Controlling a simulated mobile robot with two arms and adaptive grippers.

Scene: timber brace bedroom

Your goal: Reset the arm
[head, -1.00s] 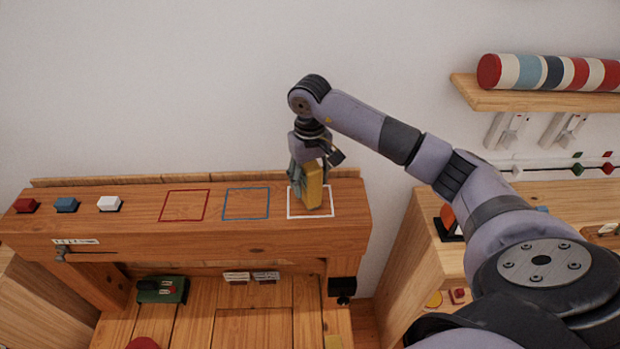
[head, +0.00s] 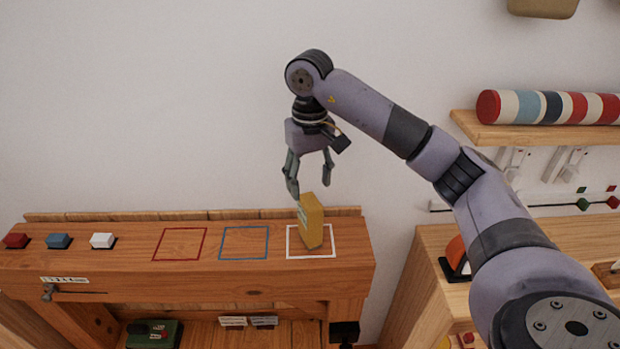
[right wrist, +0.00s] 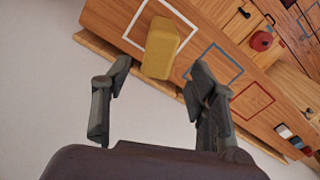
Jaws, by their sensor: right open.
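My right gripper (head: 309,185) is open and empty, raised above the wooden beam shelf with its fingers pointing down. A yellow block (head: 311,221) stands on the shelf inside the white square outline (head: 292,243), just below the fingertips and apart from them. In the right wrist view the yellow block (right wrist: 160,48) lies beyond the two spread fingers (right wrist: 158,80), with clear space between. My left gripper is not in view.
A blue outline (head: 244,243) and a red outline (head: 180,244) on the shelf (head: 200,281) are empty. Red (head: 16,241), blue (head: 58,241) and white (head: 102,240) buttons sit at its left. A wall shelf (head: 540,133) holds a striped roll (head: 550,106) at right.

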